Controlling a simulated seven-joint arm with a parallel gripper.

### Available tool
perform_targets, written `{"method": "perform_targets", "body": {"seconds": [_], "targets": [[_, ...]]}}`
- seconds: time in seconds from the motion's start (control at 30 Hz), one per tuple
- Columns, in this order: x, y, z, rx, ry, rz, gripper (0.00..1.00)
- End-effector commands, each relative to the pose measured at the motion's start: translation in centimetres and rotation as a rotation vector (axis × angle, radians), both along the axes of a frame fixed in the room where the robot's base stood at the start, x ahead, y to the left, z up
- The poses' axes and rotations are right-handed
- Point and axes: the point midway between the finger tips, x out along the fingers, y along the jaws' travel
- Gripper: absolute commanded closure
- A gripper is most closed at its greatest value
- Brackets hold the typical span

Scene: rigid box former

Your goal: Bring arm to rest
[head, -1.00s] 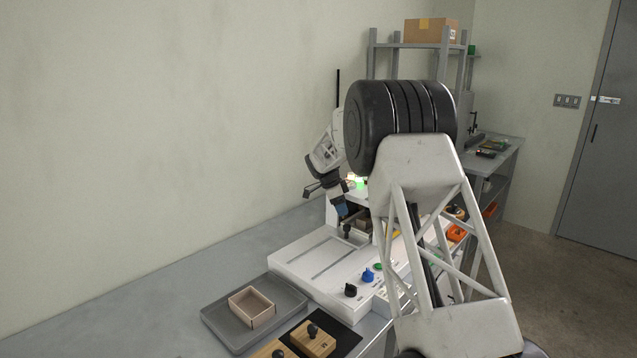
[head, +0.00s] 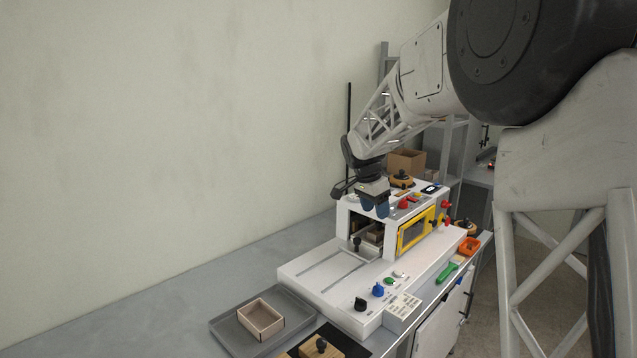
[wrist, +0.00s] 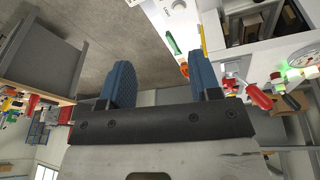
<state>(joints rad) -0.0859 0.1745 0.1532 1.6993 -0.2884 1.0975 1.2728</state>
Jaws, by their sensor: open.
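My gripper (head: 374,209) is in front of the upper part of the white box-forming machine (head: 300,268) in the head view. Its two blue fingers are apart with nothing between them; the wrist view shows the open gripper (wrist: 160,85) too. The machine has a dark front opening with wooden blocks (head: 374,235) inside and a yellow-framed panel (head: 417,230) beside it. My arm comes in from the upper right and hides part of the shelf behind.
A grey tray (head: 226,328) with a small open cardboard box (head: 261,319) stands at the front left. A wooden block with a black knob (head: 321,347) lies on a black mat. A brown box (head: 405,161) is behind the machine. The bench along the wall is clear.

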Motion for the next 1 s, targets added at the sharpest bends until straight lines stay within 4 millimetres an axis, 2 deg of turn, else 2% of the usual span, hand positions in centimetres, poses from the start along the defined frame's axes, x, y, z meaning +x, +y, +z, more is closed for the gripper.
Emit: {"method": "perform_targets", "body": {"seconds": [0.03, 0.4, 0.7, 1.0], "targets": [[-1.4, -0.2, 0.7, 0.005, 0.000, 0.023, 0.43], [-10.8, -1.4, 3.6, 0.041, 0.016, 0.215, 0.43], [-18.7, -2.1, 4.7, 0.062, 0.022, 0.372, 0.43], [-26.5, -2.6, 4.9, 0.077, 0.019, 0.529, 0.43]]}}
